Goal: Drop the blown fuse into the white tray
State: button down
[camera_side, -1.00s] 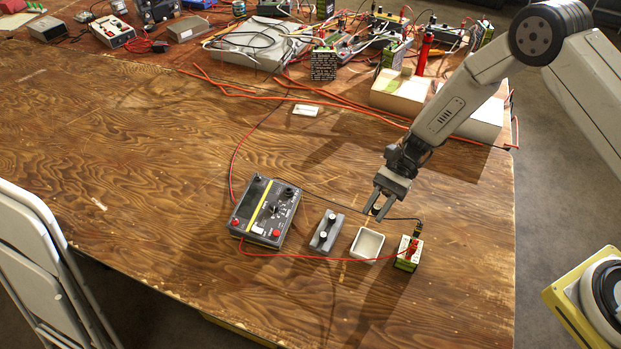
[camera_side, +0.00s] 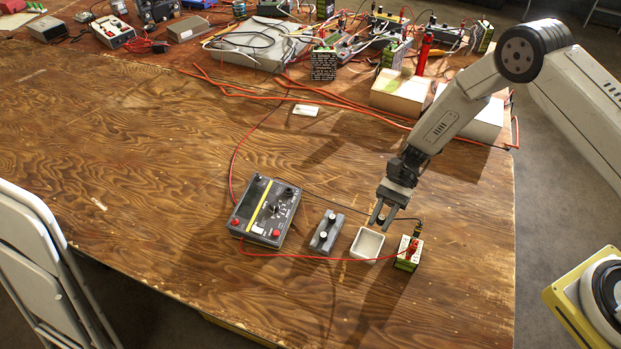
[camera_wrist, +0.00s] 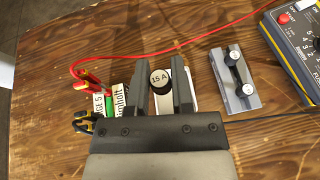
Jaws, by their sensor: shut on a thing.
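My gripper (camera_side: 380,220) hangs fingers down just above the white tray (camera_side: 367,245). In the wrist view, my gripper (camera_wrist: 161,92) is shut on the fuse (camera_wrist: 161,82), a dark cylinder whose pale round end reads "15 A". In the side view the fuse is too small and dark to make out between the fingers. In the wrist view, the white tray (camera_wrist: 191,88) lies behind the fingers and is mostly hidden by them and the fuse. In the side view the tray's inside looks empty.
A grey fuse block (camera_side: 327,232) with two posts stands left of the tray. A dark meter (camera_side: 265,212) lies farther left. A green-and-white battery (camera_side: 409,254) stands right of the tray. A red wire (camera_side: 300,257) runs between meter and battery, passing the tray's front.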

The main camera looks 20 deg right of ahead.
jog(key=shift+f, duration=1.45)
jog(key=shift+c, duration=2.1)
grip_release()
jog(key=shift+d, duration=0.1)
jog(key=v, duration=0.7)
jog(key=shift+w+d+r, duration=0.15)
jog(key=shift+w+d, duration=0.05)
jog(key=shift+d, duration=0.05)
